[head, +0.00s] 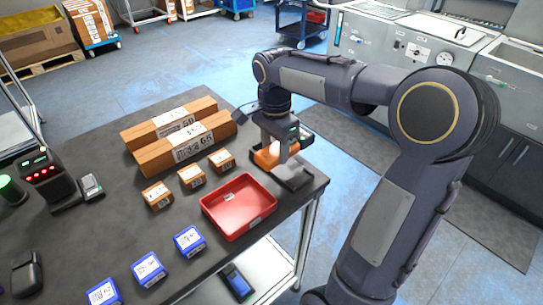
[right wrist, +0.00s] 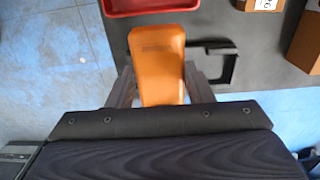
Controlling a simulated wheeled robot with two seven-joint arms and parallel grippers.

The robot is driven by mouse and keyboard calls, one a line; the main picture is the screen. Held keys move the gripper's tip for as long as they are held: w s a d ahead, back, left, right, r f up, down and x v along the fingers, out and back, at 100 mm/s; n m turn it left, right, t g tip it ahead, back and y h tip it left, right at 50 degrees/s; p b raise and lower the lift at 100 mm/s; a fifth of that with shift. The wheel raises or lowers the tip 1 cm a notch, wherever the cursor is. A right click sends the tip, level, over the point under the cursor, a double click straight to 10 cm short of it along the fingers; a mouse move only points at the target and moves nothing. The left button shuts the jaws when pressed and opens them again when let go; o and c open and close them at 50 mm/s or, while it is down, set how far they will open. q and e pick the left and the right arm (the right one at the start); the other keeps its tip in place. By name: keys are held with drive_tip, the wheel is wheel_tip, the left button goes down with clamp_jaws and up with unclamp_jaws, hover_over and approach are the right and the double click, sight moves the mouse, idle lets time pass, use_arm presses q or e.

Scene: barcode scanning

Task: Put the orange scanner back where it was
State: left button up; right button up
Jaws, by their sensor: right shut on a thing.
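The orange scanner (head: 265,158) is at the far right of the dark table, beside a dark stand with a flat base (head: 293,178). My right gripper (head: 279,146) is shut on the scanner and holds it over the table's right end. In the right wrist view the scanner (right wrist: 158,62) sits between the two fingers (right wrist: 158,88), its wide end away from the palm. A black frame-like piece (right wrist: 222,65), seemingly part of the stand, lies just right of it, apart in that view. Whether the scanner touches the stand is hidden. My left gripper is not in view.
A red tray (head: 214,212) lies just left of the stand. Small orange-brown boxes (head: 191,178), two long cartons (head: 180,147) and blue boxes (head: 149,270) stand on the table (head: 110,215). A black device with red lights (head: 48,180) stands at the left.

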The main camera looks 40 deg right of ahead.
drive_tip(key=w+f, duration=0.1)
drive_tip(key=f, duration=0.1)
drive_tip(key=w+d+f, duration=0.1)
drive_tip(key=shift+w+d+f, duration=0.1)
drive_tip(key=shift+w+f, duration=0.25)
drive_tip(key=shift+w+d+f, duration=0.1)
drive_tip(key=shift+w+f, duration=0.05)
drive_tip(key=shift+f, duration=0.8)
drive_tip(key=shift+w+f, duration=0.1)
drive_tip(key=shift+f, duration=0.8)
drive_tip(key=shift+f, duration=0.2)
drive_tip(key=o, duration=0.9)
drive_tip(key=shift+c, duration=0.2)
wheel_tip(320, 180, up, 12)
drive_tip(key=s+a+f+n+t+y, duration=0.2)
drive_tip(key=s+a+f+n, duration=0.1)
drive_tip(key=s+a+n, duration=0.4)
drive_tip(key=s+a+f+n+t+y, duration=0.1)
drive_tip(key=s+a+n, duration=0.6)
drive_tip(key=s, duration=0.7)
drive_tip(key=f+n+t, duration=0.1)
drive_tip(key=t, duration=0.1)
drive_tip(key=shift+s+f+t+y+p, duration=0.2)
drive_tip(key=shift+f+t+y+p, duration=0.1)
drive_tip(key=shift+f+y+p, duration=0.1)
